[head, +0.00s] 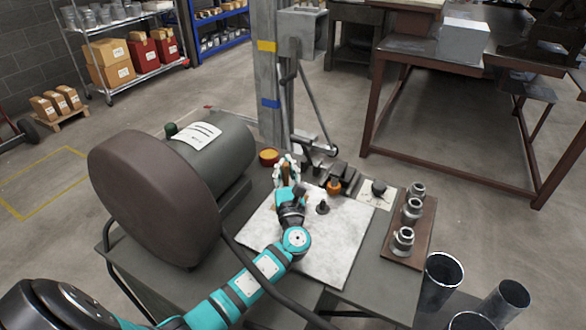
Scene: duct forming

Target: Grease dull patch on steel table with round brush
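My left gripper (286,164) is over the far edge of a pale, mottled plate (335,250) on the grey table (385,298). A narrow brown piece (285,174) shows between its fingers; it may be a brush handle, but I cannot tell whether the fingers close on it. A small black piece (323,208) stands on the plate, right of my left wrist. An orange-and-dark object (334,187) is at the plate's far edge. A round tin with a yellow top (268,156) is just beyond the gripper. I cannot make out a dull patch. My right gripper is out of view.
A large dark drum-shaped machine (150,195) fills the table's left side. A brown board with metal fittings (409,228) lies at the right, beside a white card with a black knob (379,189). Open metal tubes (443,272) stand at lower right. A column (268,75) rises behind.

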